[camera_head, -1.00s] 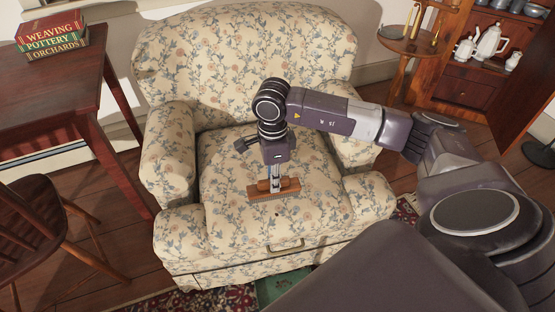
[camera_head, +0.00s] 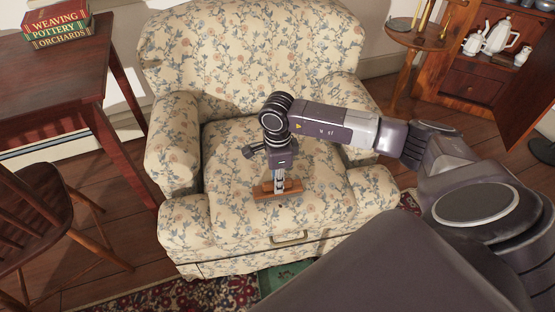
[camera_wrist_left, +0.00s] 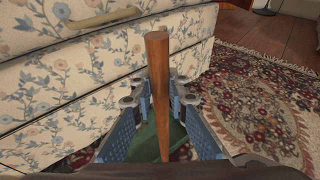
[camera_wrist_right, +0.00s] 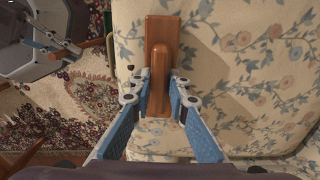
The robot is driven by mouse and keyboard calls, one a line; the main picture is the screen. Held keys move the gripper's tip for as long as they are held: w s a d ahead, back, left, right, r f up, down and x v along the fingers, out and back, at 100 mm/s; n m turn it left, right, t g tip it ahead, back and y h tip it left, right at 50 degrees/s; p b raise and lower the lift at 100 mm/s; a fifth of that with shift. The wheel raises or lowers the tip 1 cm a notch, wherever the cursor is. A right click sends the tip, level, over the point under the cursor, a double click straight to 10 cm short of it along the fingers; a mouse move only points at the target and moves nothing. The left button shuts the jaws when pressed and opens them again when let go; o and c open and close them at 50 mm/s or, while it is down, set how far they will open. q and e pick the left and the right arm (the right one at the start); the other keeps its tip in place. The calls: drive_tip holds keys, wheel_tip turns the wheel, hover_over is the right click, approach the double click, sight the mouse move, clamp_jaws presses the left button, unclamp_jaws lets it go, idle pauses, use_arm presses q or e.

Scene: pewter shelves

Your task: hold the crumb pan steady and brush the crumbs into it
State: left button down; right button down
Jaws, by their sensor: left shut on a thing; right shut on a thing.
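The brush (camera_head: 265,190) has a brown wooden body and rests on the seat of the floral armchair (camera_head: 320,195), near its front. My right gripper (camera_head: 279,188) is shut on its raised grip, which the right wrist view (camera_wrist_right: 160,75) shows between the fingers. A small dark crumb (camera_wrist_right: 130,67) lies on the cloth left of the brush. The green crumb pan (camera_head: 285,276) is low in front of the armchair, mostly hidden by my arm. My left gripper (camera_wrist_left: 160,100) is shut on its upright wooden handle (camera_wrist_left: 158,65); the green pan body (camera_wrist_left: 146,140) shows below.
A pull handle (camera_head: 289,238) sticks out from the armchair front. A patterned rug (camera_wrist_left: 265,115) lies on the floor. A table with books (camera_head: 58,24) and a wooden chair (camera_head: 45,215) stand left. A cabinet with teapots (camera_head: 500,38) stands at the back right.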

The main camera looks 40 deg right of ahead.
drive_tip(key=shift+f, duration=0.4)
idle(0.4)
drive_tip(key=shift+s+a+r, duration=0.1)
drive_tip(key=shift+s+a, duration=0.25)
drive_tip(key=shift+s, duration=0.45)
drive_tip(key=shift+s+a, duration=0.3)
drive_tip(key=shift+s, duration=0.45)
drive_tip(key=shift+s+a, duration=0.45)
drive_tip(key=shift+s, duration=0.55)
drive_tip(key=shift+s+a, duration=0.45)
drive_tip(key=shift+s, duration=0.6)
drive_tip(key=shift+s+a, duration=0.45)
drive_tip(key=shift+s, duration=0.55)
wheel_tip(320, 180, up, 8)
